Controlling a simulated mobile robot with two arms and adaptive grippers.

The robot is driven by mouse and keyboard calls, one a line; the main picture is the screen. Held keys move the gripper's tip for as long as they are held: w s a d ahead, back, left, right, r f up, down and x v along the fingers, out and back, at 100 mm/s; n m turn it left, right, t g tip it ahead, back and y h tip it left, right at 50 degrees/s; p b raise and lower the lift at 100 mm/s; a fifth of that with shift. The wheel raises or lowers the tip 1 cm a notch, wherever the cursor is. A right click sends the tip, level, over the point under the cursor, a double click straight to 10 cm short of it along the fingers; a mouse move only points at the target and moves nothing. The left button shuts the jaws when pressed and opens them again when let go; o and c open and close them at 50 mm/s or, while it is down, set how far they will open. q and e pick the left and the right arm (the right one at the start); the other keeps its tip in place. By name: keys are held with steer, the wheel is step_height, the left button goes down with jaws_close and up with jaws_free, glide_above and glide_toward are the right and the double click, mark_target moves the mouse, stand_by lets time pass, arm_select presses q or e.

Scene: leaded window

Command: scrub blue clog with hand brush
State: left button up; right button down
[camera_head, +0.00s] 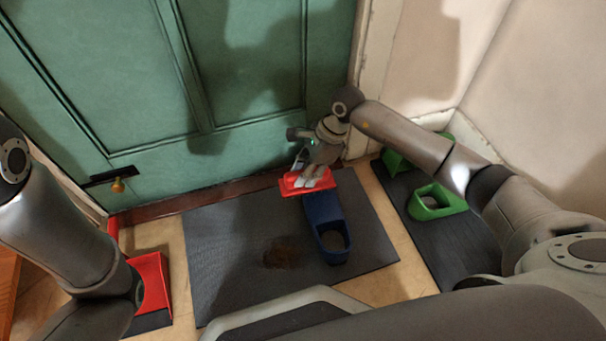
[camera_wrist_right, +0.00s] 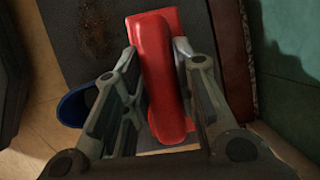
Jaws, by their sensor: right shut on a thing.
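The blue clog (camera_head: 322,211) stands on a dark grey mat (camera_head: 220,233), its open heel end toward me. In the right wrist view only a blue piece of the clog (camera_wrist_right: 72,109) shows, beside the fingers. My right gripper (camera_head: 313,179) is shut on the red hand brush (camera_head: 291,184) at the clog's far end, toward the door. The brush (camera_wrist_right: 158,80) lies between both fingers (camera_wrist_right: 157,58) in the right wrist view. The bristles are hidden, so I cannot tell whether they touch the clog. My left arm enters from the left; its gripper does not show.
A brown dirt patch (camera_head: 284,252) lies on the mat left of the clog. Green clogs (camera_head: 434,203) stand on another dark mat (camera_head: 443,242) at right. A red dustpan-like object (camera_head: 154,281) lies by my left arm. The green door (camera_head: 150,80) closes off the back.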

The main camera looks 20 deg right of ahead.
step_height(320, 180, up, 4)
steer(key=shift+f+p, duration=0.15)
steer(key=shift+p, duration=0.95)
steer(key=shift+r, duration=0.3)
steer(key=shift+r+p, duration=0.2)
steer(key=shift+p, duration=0.15)
